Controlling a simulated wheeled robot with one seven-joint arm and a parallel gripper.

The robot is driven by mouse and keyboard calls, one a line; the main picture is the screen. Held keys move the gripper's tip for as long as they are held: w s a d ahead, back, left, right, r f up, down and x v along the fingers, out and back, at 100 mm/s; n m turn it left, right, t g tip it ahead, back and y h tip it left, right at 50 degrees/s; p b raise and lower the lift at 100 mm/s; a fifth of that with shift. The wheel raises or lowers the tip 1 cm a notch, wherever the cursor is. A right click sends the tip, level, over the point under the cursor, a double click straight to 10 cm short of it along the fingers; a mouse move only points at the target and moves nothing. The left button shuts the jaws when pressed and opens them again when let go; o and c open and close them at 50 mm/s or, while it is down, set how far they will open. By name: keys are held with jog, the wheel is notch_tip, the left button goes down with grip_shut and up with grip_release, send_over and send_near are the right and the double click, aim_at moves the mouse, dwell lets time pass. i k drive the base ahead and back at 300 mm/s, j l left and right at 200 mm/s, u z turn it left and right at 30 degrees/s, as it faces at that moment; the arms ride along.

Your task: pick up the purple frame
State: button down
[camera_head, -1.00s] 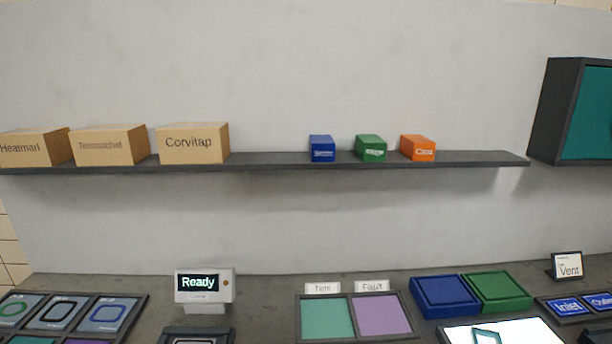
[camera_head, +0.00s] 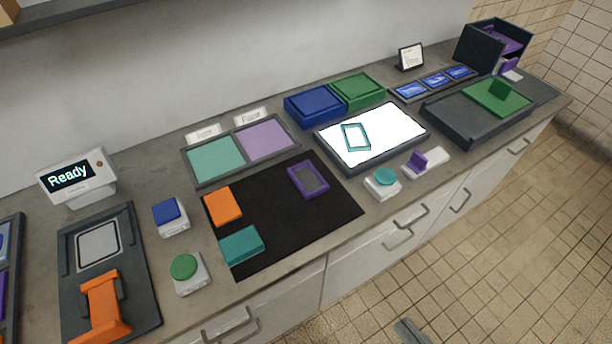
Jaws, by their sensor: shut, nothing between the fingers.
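The purple frame (camera_head: 297,182) is a small rectangle with a dark grey middle. It lies flat on the black mat (camera_head: 290,225), near the mat's far edge and right of its centre. An orange block (camera_head: 222,206) and a teal block (camera_head: 242,244) lie on the same mat, to its left and apart from it. Nothing covers the frame. My gripper does not show clearly in this view. A small grey part, perhaps mine, pokes in at the bottom edge over the floor, away from the frame.
A tray with teal and lilac panels (camera_head: 242,121) stands behind the mat. A lit white panel (camera_head: 331,148) with a teal frame (camera_head: 344,137) is to the right. Round and square buttons stand beside the mat. The counter's front edge is close, with drawer handles below.

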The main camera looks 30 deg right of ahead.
aim_at(309, 181)
jog(key=i+j, duration=0.15)
jog(key=j, duration=0.25)
jog(key=i+j+z, duration=0.1)
jog(key=j, duration=0.3)
jog(key=z, duration=1.5)
